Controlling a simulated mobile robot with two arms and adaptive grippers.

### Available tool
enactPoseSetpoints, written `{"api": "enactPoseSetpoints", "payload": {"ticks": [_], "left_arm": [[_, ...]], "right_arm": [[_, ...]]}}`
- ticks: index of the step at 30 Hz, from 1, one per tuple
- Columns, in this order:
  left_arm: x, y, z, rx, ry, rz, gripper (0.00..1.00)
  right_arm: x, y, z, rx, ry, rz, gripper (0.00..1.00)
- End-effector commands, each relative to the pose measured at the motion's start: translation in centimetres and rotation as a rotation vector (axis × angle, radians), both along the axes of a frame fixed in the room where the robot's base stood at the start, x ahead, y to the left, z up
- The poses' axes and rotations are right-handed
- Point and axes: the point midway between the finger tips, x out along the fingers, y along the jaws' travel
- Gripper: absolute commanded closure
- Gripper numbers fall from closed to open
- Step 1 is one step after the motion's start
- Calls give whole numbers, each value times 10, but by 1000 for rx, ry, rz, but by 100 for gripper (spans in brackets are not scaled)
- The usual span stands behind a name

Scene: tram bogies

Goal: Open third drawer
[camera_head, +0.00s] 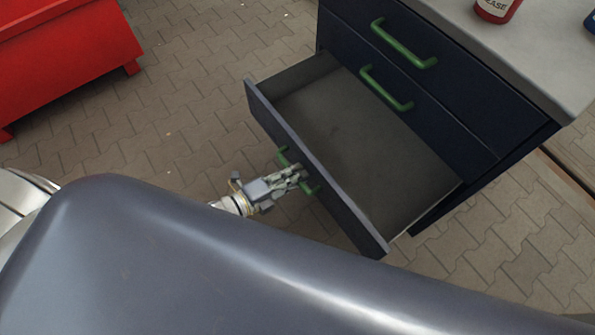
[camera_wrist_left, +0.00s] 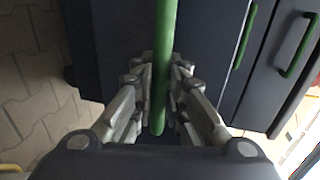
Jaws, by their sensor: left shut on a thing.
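The third drawer (camera_head: 350,135) of the dark blue cabinet is pulled well out, and its inside looks empty. Its green handle (camera_head: 310,187) is on the front panel. In the left wrist view the green handle (camera_wrist_left: 165,60) runs between the two fingers of my left gripper (camera_wrist_left: 160,95). The right gripper is not in view.
Two upper drawers with green handles (camera_head: 404,44) (camera_head: 386,88) are shut. A red-labelled bottle (camera_head: 497,8) stands on the grey cabinet top (camera_head: 500,40). A red container (camera_head: 65,55) stands at the upper left. Paved floor (camera_head: 210,75) lies clear between it and the cabinet.

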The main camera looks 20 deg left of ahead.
Motion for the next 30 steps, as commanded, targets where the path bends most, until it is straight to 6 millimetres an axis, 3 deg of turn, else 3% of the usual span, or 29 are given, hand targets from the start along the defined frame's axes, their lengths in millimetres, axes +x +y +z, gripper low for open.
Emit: {"api": "enactPoseSetpoints", "payload": {"ticks": [8,9,10,22,30], "left_arm": [[-1,0,-1,0,2,0,100],[-1,0,-1,0,2,0,82],[-1,0,-1,0,2,0,79],[-4,3,0,1,2,0,79],[-41,28,8,3,6,-1,79]], "right_arm": [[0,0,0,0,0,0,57],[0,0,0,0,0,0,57],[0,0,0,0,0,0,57],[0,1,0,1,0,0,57],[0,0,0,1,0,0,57]]}}
